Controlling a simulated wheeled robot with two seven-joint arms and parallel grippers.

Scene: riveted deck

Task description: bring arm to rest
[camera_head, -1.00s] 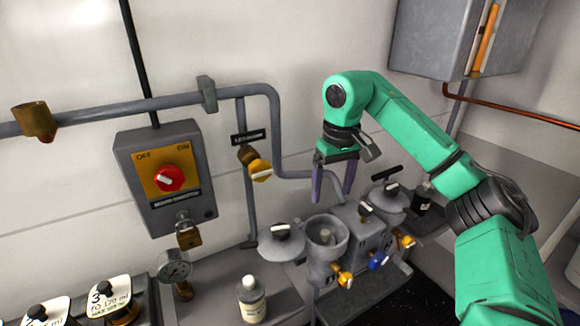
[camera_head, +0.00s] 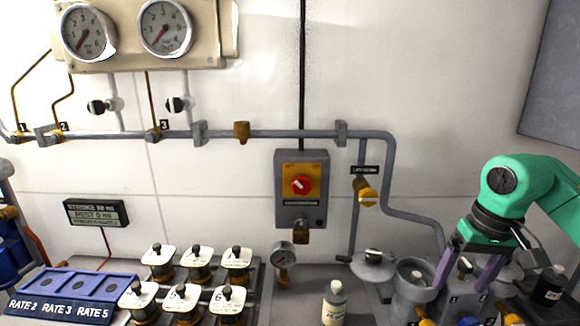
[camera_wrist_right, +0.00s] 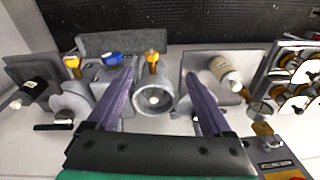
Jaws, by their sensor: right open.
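My right arm is green. Its gripper (camera_head: 466,282) is at the lower right of the head view, pointing down, with two purple fingers spread apart and nothing between them. In the right wrist view the same gripper (camera_wrist_right: 161,88) is open. A grey cup-like vessel (camera_wrist_right: 155,97) shows beyond and between the fingers, apart from them as far as I can tell. In the head view that vessel (camera_head: 412,290) stands just left of the gripper. My left gripper is not in view.
A switch box (camera_head: 302,190) with a red knob hangs on the wall. A white bottle (camera_head: 334,304), a small gauge (camera_head: 284,256), several labelled jars (camera_head: 198,262) and a blue rate tray (camera_head: 70,286) line the bench. A grey pipe (camera_head: 280,134) crosses the wall.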

